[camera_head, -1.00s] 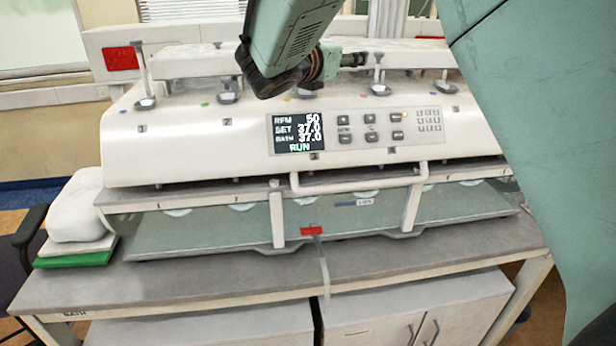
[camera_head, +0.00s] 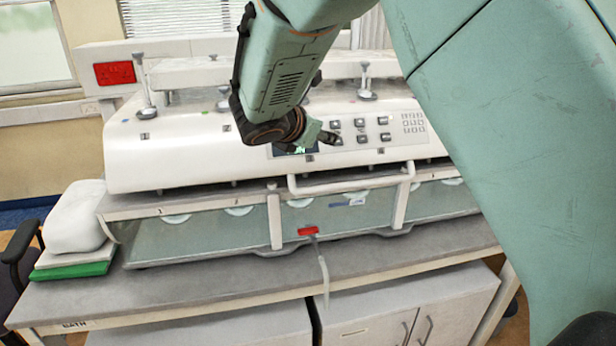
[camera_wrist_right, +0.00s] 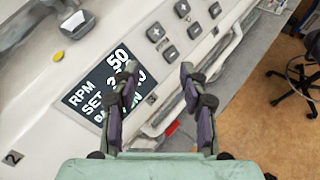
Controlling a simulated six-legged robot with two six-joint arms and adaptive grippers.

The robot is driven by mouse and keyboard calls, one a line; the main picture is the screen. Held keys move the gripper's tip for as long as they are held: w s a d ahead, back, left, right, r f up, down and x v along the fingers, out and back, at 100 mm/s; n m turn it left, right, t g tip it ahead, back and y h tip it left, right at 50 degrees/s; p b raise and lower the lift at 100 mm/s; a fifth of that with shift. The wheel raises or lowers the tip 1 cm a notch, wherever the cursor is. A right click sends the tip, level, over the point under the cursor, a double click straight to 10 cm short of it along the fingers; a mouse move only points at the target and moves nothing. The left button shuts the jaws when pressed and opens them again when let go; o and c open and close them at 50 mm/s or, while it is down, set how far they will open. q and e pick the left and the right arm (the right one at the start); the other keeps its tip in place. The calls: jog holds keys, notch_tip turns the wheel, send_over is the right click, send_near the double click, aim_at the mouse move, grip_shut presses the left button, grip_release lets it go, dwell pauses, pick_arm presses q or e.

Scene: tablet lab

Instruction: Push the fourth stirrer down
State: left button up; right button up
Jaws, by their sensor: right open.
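A white bath instrument stands on the bench, with a row of stirrers along its sloped top. The fourth stirrer (camera_head: 366,94), counted from the left, has a thin upright shaft above a small foot, right of my arm. The third is mostly hidden behind my arm. My right gripper (camera_head: 327,137) hangs in front of the display and keys, below and left of the fourth stirrer. In the right wrist view its fingers (camera_wrist_right: 158,72) are apart and empty.
The display (camera_wrist_right: 108,88) and keypad (camera_head: 360,128) are on the front face. A white handle bar (camera_head: 350,186) runs below them. A white bundle (camera_head: 78,215) lies at the bench's left. My arm covers the right side of the view.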

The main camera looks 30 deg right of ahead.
pick_arm(q)
jog(key=shift+s+a+f+b, duration=0.35)
jog(key=shift+s+a, duration=0.05)
jog(key=shift+a, duration=0.15)
pick_arm(e)
notch_tip(320, 180, down, 7)
jog(key=s+a+m+g+y, duration=0.1)
jog(key=s+a+y, duration=0.1)
jog(key=s, duration=0.1)
jog(key=shift+a+f, duration=0.15)
jog(key=shift+a, duration=0.15)
pick_arm(q)
jog(key=shift+a, duration=0.1)
pick_arm(e)
jog(key=shift+a, duration=0.2)
jog(key=shift+w, duration=0.1)
